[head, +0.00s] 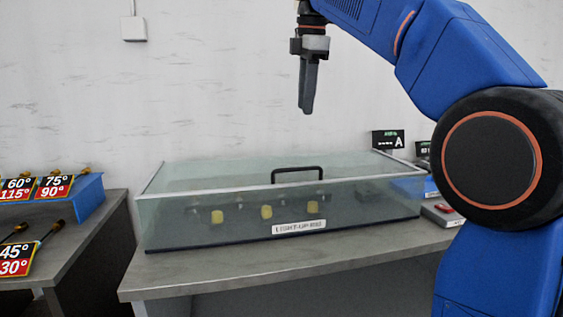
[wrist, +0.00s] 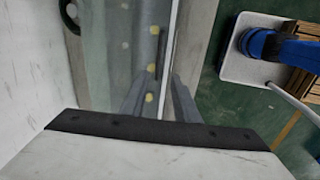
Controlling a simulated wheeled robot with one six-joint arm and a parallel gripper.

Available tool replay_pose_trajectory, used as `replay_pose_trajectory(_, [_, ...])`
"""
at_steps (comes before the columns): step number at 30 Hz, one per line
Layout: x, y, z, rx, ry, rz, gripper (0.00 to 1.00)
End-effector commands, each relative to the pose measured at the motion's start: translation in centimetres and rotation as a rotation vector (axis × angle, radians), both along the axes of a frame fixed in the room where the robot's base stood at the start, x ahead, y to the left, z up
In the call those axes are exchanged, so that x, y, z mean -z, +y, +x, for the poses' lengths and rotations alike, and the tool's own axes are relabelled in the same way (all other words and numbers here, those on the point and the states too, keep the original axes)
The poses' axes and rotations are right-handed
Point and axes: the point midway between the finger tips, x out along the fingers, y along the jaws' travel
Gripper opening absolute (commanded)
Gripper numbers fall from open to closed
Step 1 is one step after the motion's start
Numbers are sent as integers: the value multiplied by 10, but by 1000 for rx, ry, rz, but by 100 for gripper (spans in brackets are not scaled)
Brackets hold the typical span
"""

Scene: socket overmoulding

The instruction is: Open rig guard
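The rig guard (head: 360,212) is a clear, greenish box on the grey bench. Its lid looks closed, lying flat on top. A black bar handle (head: 297,169) stands at the lid's front edge. Several yellow parts show through the front wall, above a white label. My gripper (head: 307,108) hangs fingers-down well above the guard, apart from the handle. In the wrist view the two fingers of my gripper (wrist: 160,88) stand apart with nothing held between them. The guard (wrist: 122,60) shows beyond them, with a dark bar, likely the handle (wrist: 166,45), near its edge.
The bench (head: 200,275) has a narrow free strip before the guard. A sign marked A (head: 388,140) and a small device (head: 441,214) stand at the right. Another bench (head: 75,265) at the left carries angle signs. The air between gripper and lid is clear.

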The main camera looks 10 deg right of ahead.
Motion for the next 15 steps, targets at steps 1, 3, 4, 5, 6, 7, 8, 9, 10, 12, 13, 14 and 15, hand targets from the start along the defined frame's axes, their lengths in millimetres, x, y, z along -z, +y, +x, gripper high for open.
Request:
replay_pose_trajectory(1, [-2, 1, 3, -15, 2, -3, 28])
replay_pose_trajectory(3, [-4, 2, 4, -28, 3, -6, 28])
replay_pose_trajectory(4, [-3, 2, 5, -30, 4, -6, 28])
replay_pose_trajectory(5, [-2, 2, 5, -32, 4, -7, 28])
replay_pose_trajectory(6, [0, 2, 5, -32, 5, -7, 28])
replay_pose_trajectory(7, [3, 2, 5, -32, 6, -7, 28])
replay_pose_trajectory(8, [6, 2, 6, -32, 6, -7, 28])
replay_pose_trajectory(9, [10, 2, 7, -31, 6, -7, 28])
replay_pose_trajectory(10, [14, 2, 7, -31, 6, -7, 28])
replay_pose_trajectory(12, [25, 2, 9, -31, 6, -7, 28])
replay_pose_trajectory(13, [30, 2, 10, -31, 7, -7, 28])
replay_pose_trajectory(14, [36, 2, 11, -31, 6, -7, 28])
replay_pose_trajectory(15, [43, 2, 13, -31, 7, -7, 28])
